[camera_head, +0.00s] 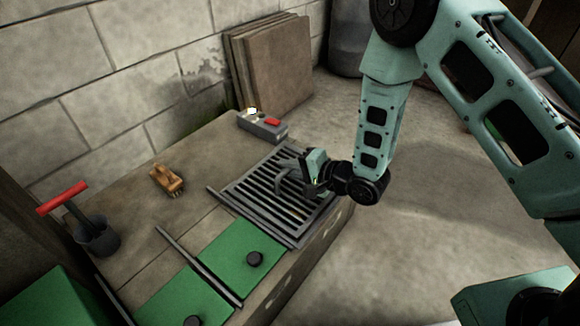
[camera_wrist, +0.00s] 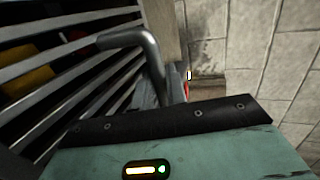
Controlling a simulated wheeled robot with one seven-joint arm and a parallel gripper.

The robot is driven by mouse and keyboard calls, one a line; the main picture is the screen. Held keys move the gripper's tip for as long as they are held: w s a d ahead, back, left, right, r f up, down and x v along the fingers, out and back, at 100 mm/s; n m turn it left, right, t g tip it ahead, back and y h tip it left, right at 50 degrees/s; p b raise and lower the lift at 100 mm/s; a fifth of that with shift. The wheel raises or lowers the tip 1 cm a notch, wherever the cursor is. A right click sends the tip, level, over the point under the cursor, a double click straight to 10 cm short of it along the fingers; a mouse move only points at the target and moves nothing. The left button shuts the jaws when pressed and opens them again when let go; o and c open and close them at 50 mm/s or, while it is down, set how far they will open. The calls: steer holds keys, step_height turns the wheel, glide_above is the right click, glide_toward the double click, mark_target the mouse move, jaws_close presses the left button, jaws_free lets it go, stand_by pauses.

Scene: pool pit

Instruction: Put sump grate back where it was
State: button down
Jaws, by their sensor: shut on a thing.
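The sump grate (camera_head: 262,192) is a dark slatted metal panel with a raised bent handle. It lies over the right end of the concrete ledge, and I cannot tell if it sits flush or slightly above. My gripper (camera_head: 308,172) is at the handle, on the grate's right half, and is shut on it. In the wrist view the grate's slats (camera_wrist: 40,72) fill the left side and its grey bent handle (camera_wrist: 140,42) rises in front of my gripper. Yellow and red things show dimly between the slats. The fingertips' contact is partly hidden.
Green panels (camera_head: 229,256) with black knobs lie left of the grate. A grey box with a red button (camera_head: 262,126) stands behind it. A wooden brush (camera_head: 167,180) and a dark cup (camera_head: 97,238) with a red-handled tool are further left. Boards (camera_head: 275,65) lean on the block wall.

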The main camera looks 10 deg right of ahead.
steer(key=shift+f, duration=0.3)
steer(key=c, duration=1.3)
jaws_free()
steer(key=shift+c, duration=0.2)
steer(key=shift+f, duration=0.1)
steer(key=p+v, duration=0.8)
steer(key=v, duration=0.9)
